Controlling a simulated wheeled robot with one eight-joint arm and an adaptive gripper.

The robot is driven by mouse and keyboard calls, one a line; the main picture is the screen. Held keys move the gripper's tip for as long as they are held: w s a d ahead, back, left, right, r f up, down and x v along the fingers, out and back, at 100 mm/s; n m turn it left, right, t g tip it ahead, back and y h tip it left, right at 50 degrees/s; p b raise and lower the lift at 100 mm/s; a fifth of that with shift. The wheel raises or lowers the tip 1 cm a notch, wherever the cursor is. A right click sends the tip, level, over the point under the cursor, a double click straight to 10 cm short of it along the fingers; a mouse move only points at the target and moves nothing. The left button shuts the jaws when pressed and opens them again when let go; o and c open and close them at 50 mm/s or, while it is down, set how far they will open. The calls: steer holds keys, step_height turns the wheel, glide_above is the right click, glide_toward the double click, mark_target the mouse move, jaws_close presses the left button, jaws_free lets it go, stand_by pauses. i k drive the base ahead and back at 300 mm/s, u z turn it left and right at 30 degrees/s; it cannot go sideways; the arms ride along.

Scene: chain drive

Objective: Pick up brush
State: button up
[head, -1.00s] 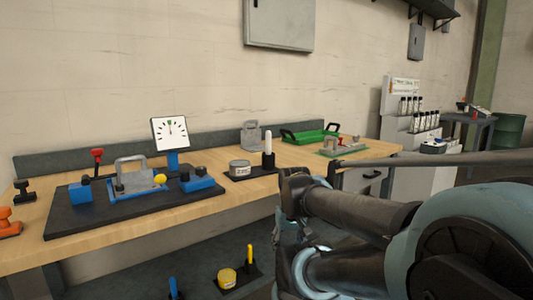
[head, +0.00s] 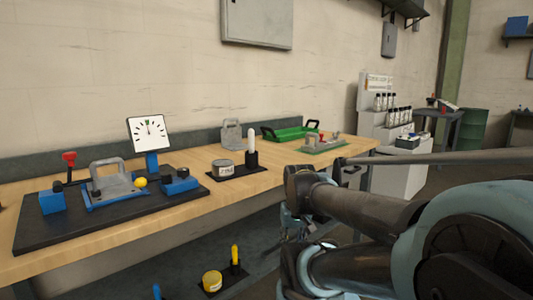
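Several upright handles that look like brushes stand in dark holders. One with a white handle (head: 251,143) stands on the bench beside a small grey tin (head: 223,169). One with a yellow handle (head: 235,255) stands on the lower shelf beside a yellow tin (head: 212,282). The tip of a blue handle (head: 157,291) shows at the bottom edge. I cannot tell which one the task means. My gripper (head: 294,226) hangs below my forearm, in front of the bench and right of the handles, apart from them. Its fingers are small and dark, so their opening is unclear.

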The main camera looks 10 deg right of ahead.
mark_target(251, 132)
steer(key=z, duration=1.95)
steer(key=k, duration=2.35)
steer(key=u, duration=0.8)
steer(key=i, duration=1)
steer(key=z, duration=0.05)
